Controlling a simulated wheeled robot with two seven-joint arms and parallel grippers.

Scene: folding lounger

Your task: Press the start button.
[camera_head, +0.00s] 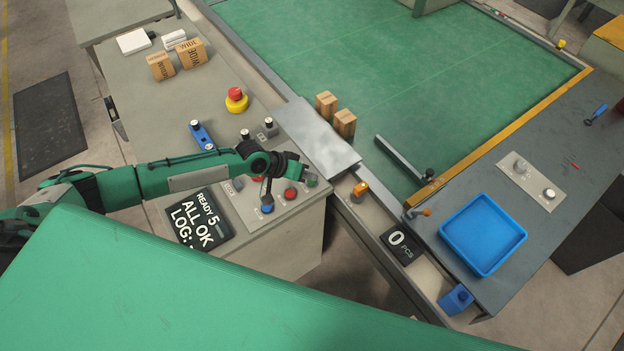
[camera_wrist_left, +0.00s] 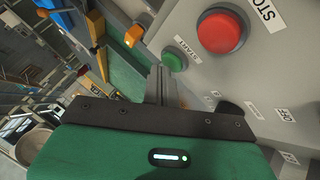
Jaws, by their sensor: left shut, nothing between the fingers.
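The green start button (camera_head: 311,180) sits on the sloped front of the grey console, at the right end of its row. In the left wrist view the green button (camera_wrist_left: 174,60) is just right of my fingertips, with a small label beside it. A larger red button (camera_head: 290,194) is to its left; the red button (camera_wrist_left: 222,32) shows a STOP label in the wrist view. My left gripper (camera_head: 302,172) is shut and empty, its fingers (camera_wrist_left: 160,72) pointing at the panel close to the green button. I cannot tell whether they touch it. My right gripper is not in view.
A black display (camera_head: 200,218) reads READY and ALL OK. A red emergency knob (camera_head: 236,98) is on the console top. A metal plate (camera_head: 318,140) adjoins the green conveyor (camera_head: 400,50). A blue tray (camera_head: 483,234) is at right.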

